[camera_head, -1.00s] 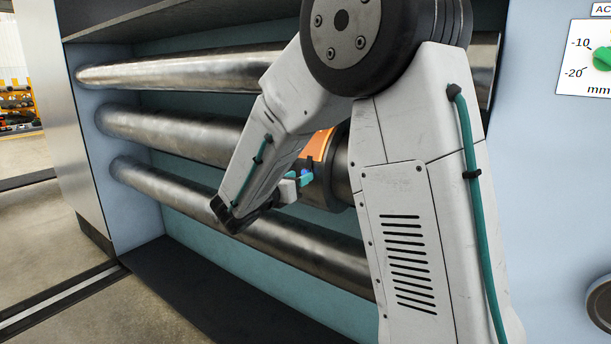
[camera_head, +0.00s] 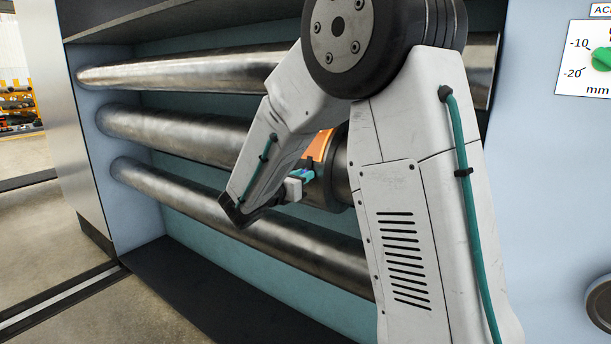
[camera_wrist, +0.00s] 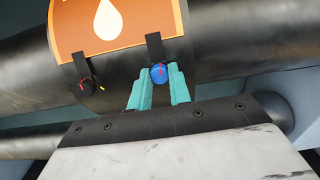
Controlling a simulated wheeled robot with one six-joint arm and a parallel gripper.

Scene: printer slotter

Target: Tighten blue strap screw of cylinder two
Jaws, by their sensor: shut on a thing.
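The blue strap screw (camera_wrist: 159,73) sits at the lower end of a black strap (camera_wrist: 154,48) on the middle cylinder, in the wrist view. The strap runs down from an orange plate (camera_wrist: 75,36) with a white drop mark. My gripper (camera_wrist: 159,78) has its teal fingers on both sides of the blue screw and is shut on it. In the head view my gripper (camera_head: 301,174) is at the middle cylinder (camera_head: 170,132), partly hidden by my arm. The orange plate (camera_head: 317,147) shows only in part there.
An upper cylinder (camera_head: 180,70) and a lower cylinder (camera_head: 180,201) run above and below the middle one. A gauge panel (camera_head: 590,60) is at the right.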

